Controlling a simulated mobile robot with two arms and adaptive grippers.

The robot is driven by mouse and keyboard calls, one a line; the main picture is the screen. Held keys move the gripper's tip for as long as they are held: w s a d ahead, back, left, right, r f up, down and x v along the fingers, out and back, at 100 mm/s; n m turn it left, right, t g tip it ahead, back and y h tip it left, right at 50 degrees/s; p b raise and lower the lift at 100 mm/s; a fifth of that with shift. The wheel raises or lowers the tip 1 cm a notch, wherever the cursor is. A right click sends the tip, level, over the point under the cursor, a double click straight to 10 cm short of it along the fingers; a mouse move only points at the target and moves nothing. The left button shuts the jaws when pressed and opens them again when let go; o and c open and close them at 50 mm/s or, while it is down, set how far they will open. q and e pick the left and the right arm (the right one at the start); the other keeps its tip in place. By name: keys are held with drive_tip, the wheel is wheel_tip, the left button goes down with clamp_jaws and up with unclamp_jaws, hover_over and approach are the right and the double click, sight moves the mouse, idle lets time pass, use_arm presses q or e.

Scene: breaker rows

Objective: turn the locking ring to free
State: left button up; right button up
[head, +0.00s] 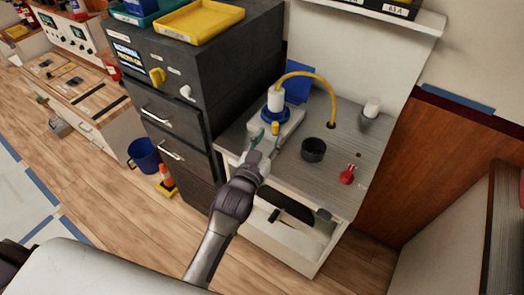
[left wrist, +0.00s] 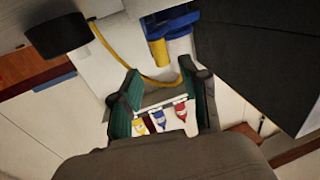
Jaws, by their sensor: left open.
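A blue locking ring (head: 275,115) sits around the base of a white cylinder (head: 276,100) on a light grey block (head: 289,126) on the bench. A small yellow part (head: 275,128) stands at the ring's near side. A yellow hose (head: 318,77) arches from the cylinder to the bench. My left gripper (head: 265,142) is open and empty, just in front of the block, apart from the ring. In the left wrist view its green-padded fingers (left wrist: 163,85) are spread; blue (left wrist: 170,20) and yellow (left wrist: 158,52) parts show beyond them. My right gripper is out of view.
On the bench (head: 348,140) are a black round cup (head: 313,150), a red item (head: 347,174) and a grey holder with a white piece (head: 370,112). A dark cabinet (head: 215,75) stands close on the left. The bench's right side has free room.

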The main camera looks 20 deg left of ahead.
use_arm(q)
drive_tip(key=s, duration=0.6)
drive_tip(key=shift+s+a, duration=0.2)
drive_tip(key=shift+a, duration=0.1)
drive_tip(key=s+a+f+g+y, duration=0.1)
drive_tip(key=s+a+f+g, duration=0.15)
drive_tip(key=s+g, duration=0.4)
drive_tip(key=s+a+f+g, duration=0.2)
drive_tip(key=s+f+g, duration=0.15)
drive_tip(key=s, duration=0.65)
drive_tip(key=s+a+f+g+y, duration=0.1)
drive_tip(key=s+a+f+g, duration=0.3)
drive_tip(key=s, duration=0.4)
wheel_tip(320, 180, down, 27)
drive_tip(key=s+d+m+g, duration=0.1)
drive_tip(key=s+d+g, duration=0.1)
drive_tip(key=s+a+f+g, duration=0.1)
drive_tip(key=s+a+f, duration=0.2)
drive_tip(key=s+f, duration=1.2)
drive_tip(key=shift+s+a+f, duration=0.15)
drive_tip(key=shift+s, duration=0.25)
